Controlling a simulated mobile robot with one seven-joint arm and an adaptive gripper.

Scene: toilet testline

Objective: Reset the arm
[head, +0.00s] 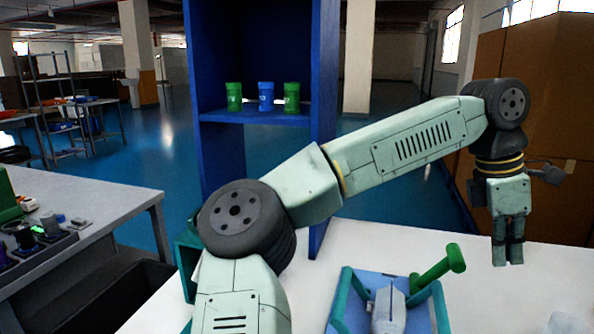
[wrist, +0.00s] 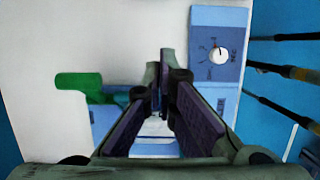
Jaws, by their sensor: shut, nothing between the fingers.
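My arm (head: 405,150) reaches from the lower left up and across to the right in the head view. My gripper (head: 508,262) hangs from its end, pointing down above the white table at the right. Its fingers are shut with nothing between them. In the wrist view the purple-padded fingers of my gripper (wrist: 160,105) point away from the camera over the white surface.
A blue fixture with green rails (head: 437,303) and a green handle (head: 435,268) stands on the white table (head: 370,244), left of my gripper. A blue shelf (head: 255,117) holds cups behind my arm. A dial panel (wrist: 217,52) shows in the wrist view.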

